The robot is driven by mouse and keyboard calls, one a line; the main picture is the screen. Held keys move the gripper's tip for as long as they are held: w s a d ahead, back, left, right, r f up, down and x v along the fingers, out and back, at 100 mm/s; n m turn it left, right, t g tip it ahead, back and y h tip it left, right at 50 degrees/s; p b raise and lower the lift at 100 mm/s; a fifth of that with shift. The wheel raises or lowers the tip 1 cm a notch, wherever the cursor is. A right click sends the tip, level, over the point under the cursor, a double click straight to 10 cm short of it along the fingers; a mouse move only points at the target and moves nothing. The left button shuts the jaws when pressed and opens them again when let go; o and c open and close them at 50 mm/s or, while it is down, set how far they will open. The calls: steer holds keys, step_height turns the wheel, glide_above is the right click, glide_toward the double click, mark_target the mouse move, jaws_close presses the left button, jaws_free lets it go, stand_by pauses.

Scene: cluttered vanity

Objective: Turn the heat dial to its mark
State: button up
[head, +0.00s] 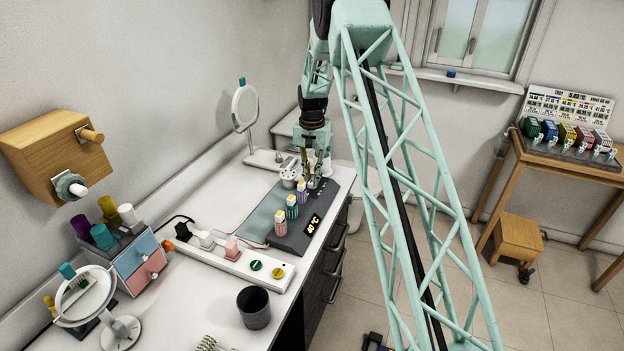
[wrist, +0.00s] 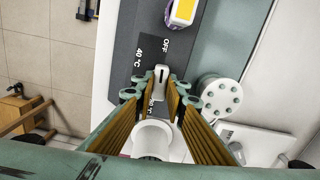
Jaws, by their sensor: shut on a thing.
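The heat dial (wrist: 160,73) is a small white knob with a dark line on it, set on a dark grey panel (wrist: 140,18). The labels OFF, 40 °C and another partly hidden °C mark are printed around it. My gripper (wrist: 158,90) is shut on the dial, with fingertips on its left and right sides. In the head view my gripper (head: 315,182) points down at the far end of the grey heater unit (head: 288,240), hiding the dial. The dial's line runs roughly toward OFF in the wrist view.
A white round holder with holes (wrist: 221,92) is beside the fingers. A power strip (head: 240,264), dark cup (head: 254,307) and round mirror (head: 245,104) stand on the counter.

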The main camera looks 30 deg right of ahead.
mark_target(312, 179)
steer(key=o, duration=0.8)
steer(key=shift+o, duration=0.2)
steer(key=shift+r, duration=0.1)
step_height(312, 179, up, 12)
stand_by(0.5)
stand_by(0.5)
